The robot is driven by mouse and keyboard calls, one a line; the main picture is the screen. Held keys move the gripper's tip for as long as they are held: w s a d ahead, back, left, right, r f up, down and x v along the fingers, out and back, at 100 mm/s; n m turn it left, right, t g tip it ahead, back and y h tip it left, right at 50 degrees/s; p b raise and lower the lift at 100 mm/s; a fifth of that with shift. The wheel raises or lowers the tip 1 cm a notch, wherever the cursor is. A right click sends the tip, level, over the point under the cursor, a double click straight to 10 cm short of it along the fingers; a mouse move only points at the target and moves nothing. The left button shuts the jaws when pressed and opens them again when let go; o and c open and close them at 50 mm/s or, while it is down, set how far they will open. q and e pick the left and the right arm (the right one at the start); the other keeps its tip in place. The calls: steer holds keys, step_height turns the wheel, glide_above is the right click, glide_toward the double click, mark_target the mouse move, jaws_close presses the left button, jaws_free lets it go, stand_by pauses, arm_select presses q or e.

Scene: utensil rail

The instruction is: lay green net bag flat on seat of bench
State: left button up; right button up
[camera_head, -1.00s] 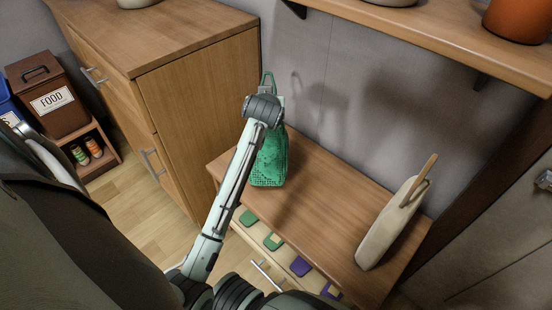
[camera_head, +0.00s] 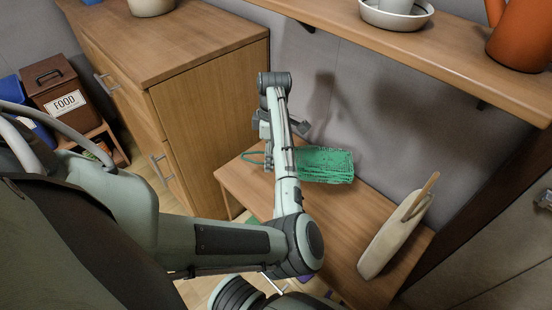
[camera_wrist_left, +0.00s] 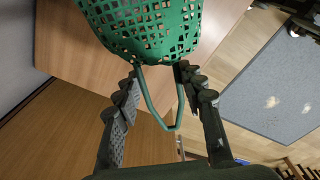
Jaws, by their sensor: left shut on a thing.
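The green net bag (camera_head: 325,164) extends sideways over the back of the wooden bench seat (camera_head: 240,180). Its handle loop (camera_head: 253,158) points left. I cannot tell whether the bag touches the seat all along. My left gripper (camera_wrist_left: 156,70) is shut on the bag at the base of its handle. In the wrist view, the bag's perforated body (camera_wrist_left: 145,25) is beyond the fingertips, and the loop hangs back between the fingers. In the head view my left arm hides part of the bag and most of the gripper. My right gripper is not in view.
A cream board-like object with a wooden stick (camera_head: 395,235) stands on the bench's right end. A wooden cabinet (camera_head: 215,110) stands left of the bench. A shelf (camera_head: 440,60) with pots overhangs the back wall. The seat's middle looks clear.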

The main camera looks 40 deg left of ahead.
arm_select(q)
steer(key=d, duration=0.1)
steer(key=d+n, duration=0.1)
steer(key=s+d, duration=0.1)
steer(key=shift+d+f+n, duration=0.3)
steer(key=shift+f+n, duration=0.05)
steer(key=shift+n, duration=0.05)
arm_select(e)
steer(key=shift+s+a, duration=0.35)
arm_select(q)
steer(key=shift+a+r+p, duration=0.1)
steer(key=shift+r+p, duration=0.15)
steer(key=shift+p, duration=0.1)
steer(key=shift+h, duration=0.3)
step_height(320, 180, down, 6)
steer(key=shift+f+b, duration=0.2)
steer(key=shift+b, duration=0.95)
steer(key=shift+f, duration=0.8)
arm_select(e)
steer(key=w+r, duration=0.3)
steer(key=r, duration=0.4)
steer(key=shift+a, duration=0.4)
arm_select(q)
steer(key=shift+f+b, duration=0.3)
steer(key=shift+f, duration=0.25)
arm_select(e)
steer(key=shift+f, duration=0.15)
arm_select(q)
steer(key=o, duration=1.3)
